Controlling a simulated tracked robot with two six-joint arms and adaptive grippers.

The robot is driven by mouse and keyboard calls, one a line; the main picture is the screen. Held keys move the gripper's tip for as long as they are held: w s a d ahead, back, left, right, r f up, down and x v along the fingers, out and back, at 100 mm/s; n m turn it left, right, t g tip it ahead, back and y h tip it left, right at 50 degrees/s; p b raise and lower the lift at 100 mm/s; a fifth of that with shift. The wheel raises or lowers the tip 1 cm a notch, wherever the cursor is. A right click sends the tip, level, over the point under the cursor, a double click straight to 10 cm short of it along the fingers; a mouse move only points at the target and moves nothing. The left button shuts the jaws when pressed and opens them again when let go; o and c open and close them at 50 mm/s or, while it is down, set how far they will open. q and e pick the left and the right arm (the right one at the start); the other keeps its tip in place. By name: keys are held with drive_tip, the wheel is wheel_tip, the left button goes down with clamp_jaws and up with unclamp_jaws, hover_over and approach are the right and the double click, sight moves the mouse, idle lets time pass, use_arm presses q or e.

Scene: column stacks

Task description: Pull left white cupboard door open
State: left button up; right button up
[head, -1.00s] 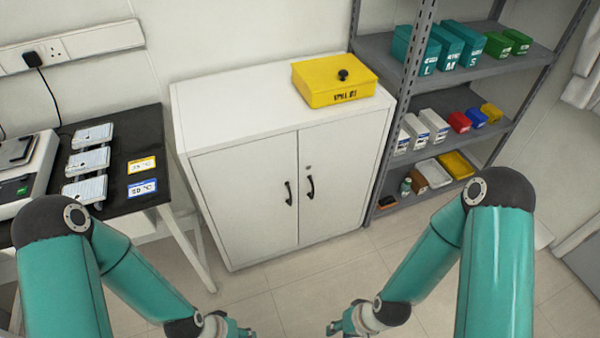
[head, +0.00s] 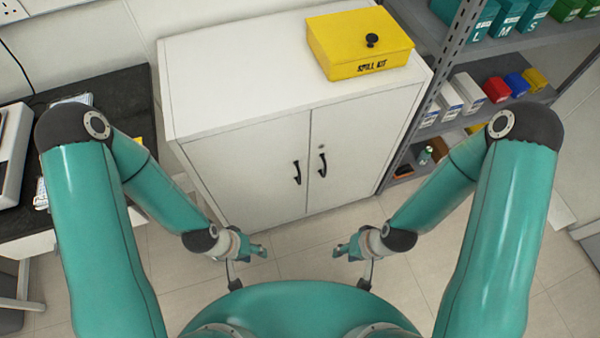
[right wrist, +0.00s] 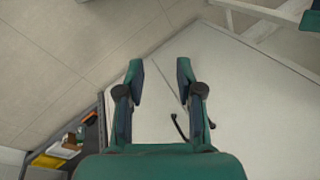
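The left white cupboard door (head: 240,170) is closed, flush with the right door (head: 365,140). Its black curved handle (head: 297,172) is by the middle seam, beside the right door's handle (head: 322,165). In the right wrist view the doors appear turned around, with the left door (right wrist: 250,95) on the right and a handle (right wrist: 179,127) near my fingers. My left gripper (head: 258,249) is in front of and below the left door, apart from it; its finger gap is too small to tell. My right gripper (head: 343,251), also in the right wrist view (right wrist: 159,66), is open and empty.
A yellow spill kit box (head: 360,45) sits on the cupboard top (head: 235,75). A grey shelf unit (head: 440,75) with boxes stands close on the right. A black-topped bench (head: 125,90) stands on the left. The floor in front of the cupboard is clear.

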drive_tip(key=n+t+y+b, duration=0.4)
drive_tip(key=n+t+b, duration=0.3)
drive_tip(key=t+b, duration=1.45)
approach(300, 177)
drive_tip(key=w+a+r+g+b, duration=0.1)
drive_tip(key=w+g+b, duration=0.1)
drive_tip(key=b, duration=0.4)
drive_tip(key=w+r+g+b, duration=0.1)
drive_tip(key=w+r+b, duration=0.1)
drive_tip(key=b, duration=0.4)
drive_tip(key=w+a+r+g+b, duration=0.1)
drive_tip(key=w+g+b, duration=0.1)
drive_tip(key=b, duration=0.4)
drive_tip(key=shift+w+a+r+g+h+b, duration=0.1)
drive_tip(key=shift+w+a+g+h+b, duration=0.1)
drive_tip(key=shift+w, duration=0.25)
drive_tip(key=shift+w+a+r+g+h+b, duration=0.1)
drive_tip(key=shift+w+a+g, duration=0.05)
drive_tip(key=shift+w, duration=0.25)
drive_tip(key=shift+w+a, duration=0.25)
drive_tip(key=shift+w, duration=0.35)
